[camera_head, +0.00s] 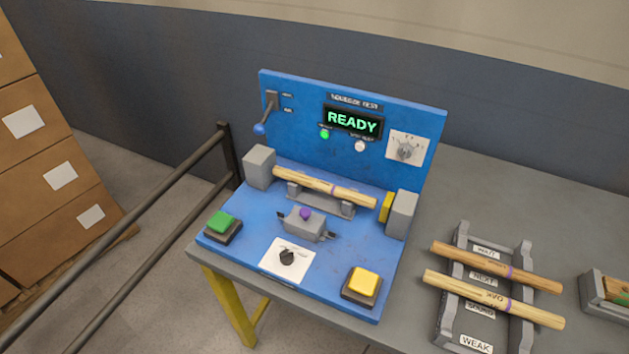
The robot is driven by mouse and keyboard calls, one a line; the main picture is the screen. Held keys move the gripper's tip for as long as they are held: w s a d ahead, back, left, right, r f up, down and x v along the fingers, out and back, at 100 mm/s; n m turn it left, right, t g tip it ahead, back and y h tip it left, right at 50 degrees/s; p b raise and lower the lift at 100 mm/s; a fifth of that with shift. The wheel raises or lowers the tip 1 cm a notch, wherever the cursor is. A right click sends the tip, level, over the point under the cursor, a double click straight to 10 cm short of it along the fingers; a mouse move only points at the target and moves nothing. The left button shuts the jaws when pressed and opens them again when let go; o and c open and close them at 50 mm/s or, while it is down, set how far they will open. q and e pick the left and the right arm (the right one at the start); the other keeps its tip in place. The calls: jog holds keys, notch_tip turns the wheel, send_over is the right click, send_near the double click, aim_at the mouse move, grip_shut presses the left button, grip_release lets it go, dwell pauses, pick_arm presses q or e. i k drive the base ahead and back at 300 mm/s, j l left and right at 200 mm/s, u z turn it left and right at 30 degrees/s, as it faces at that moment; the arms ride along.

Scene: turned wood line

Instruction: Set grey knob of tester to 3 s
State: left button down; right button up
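The blue tester (350,240) stands on the grey table with its upright panel at the back. Its display (353,122) reads READY in green. The grey knob (405,149) sits on a white dial plate at the right of the upright panel; the dial marks are too small to read. A black knob (287,257) sits on another white plate on the tester's base. Neither of my grippers shows in this view.
A green button (221,222), a yellow button (363,282) and a blue-tipped lever (261,129) are on the tester. A grey rack (457,315) holds two wooden pieces at right. Railings (150,250) and stacked boxes (45,160) stand left.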

aim_at(406, 151)
jog(key=k+j+u, duration=0.1)
jog(key=j, duration=0.25)
jog(key=k+j, duration=0.25)
jog(key=k+j+u, duration=0.15)
jog(key=j, duration=0.25)
